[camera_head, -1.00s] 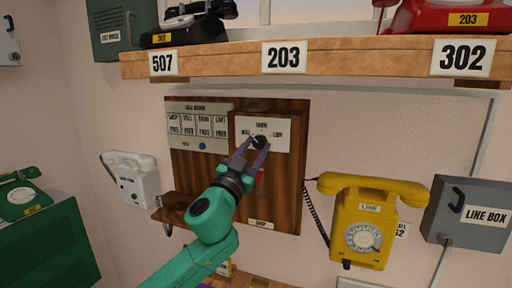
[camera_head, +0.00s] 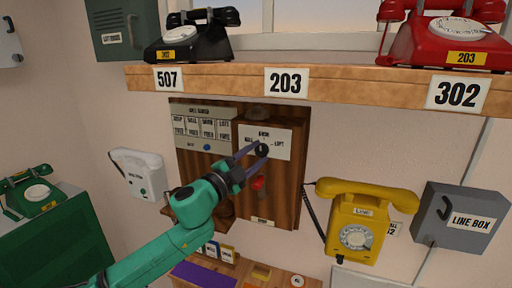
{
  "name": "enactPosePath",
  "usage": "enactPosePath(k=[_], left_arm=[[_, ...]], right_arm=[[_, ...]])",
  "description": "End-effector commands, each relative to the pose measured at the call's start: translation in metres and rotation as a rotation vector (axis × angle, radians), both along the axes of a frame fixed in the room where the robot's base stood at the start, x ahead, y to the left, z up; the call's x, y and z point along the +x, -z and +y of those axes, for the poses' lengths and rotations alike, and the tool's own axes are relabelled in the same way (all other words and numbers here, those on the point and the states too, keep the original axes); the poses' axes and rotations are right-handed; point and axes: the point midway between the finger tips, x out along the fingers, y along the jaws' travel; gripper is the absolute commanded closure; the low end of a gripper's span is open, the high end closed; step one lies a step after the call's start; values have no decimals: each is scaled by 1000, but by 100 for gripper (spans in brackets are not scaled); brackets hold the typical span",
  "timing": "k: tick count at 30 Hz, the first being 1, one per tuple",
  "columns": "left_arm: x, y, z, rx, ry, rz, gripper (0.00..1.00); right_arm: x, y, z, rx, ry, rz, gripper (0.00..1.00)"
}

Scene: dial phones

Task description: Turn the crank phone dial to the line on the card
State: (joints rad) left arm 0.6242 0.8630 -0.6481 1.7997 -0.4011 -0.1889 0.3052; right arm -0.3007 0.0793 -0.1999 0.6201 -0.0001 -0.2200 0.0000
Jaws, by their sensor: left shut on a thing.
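The wooden crank phone (camera_head: 284,190) hangs on the wall in the middle of the head view. Its white dial plate (camera_head: 281,139) has a black knob (camera_head: 262,150) in the middle and several line names around it. A call board card (camera_head: 203,111) with several labelled slips and a blue dot is on its left half. My left gripper (camera_head: 257,149) is shut on the black knob, with one finger on each side. The fingers partly cover the knob, and its pointing direction is hard to read. My right gripper is out of view.
A yellow phone (camera_head: 356,236) and a grey line box (camera_head: 462,218) are to the right, a white phone (camera_head: 139,174) to the left. A wooden shelf (camera_head: 360,84) juts out above. A low bench (camera_head: 300,275) lies below.

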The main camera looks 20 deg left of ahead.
Motion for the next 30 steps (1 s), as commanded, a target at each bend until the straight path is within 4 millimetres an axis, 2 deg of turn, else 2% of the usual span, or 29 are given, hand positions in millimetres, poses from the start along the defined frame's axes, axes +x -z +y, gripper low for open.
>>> enactPosePath(k=[4,19,20,21,22,30], left_arm=[[0,-2,1,38,-1,-2,100],[0,0,1,55,-1,-4,100],[0,0,1,55,-1,-4,42],[0,0,1,55,-1,-4,27],[0,0,1,55,-1,-4,24],[0,0,0,54,0,-4,24]], right_arm=[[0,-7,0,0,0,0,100],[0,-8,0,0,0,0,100],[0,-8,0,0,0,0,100],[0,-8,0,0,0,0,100],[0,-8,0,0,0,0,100],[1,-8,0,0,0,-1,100]])
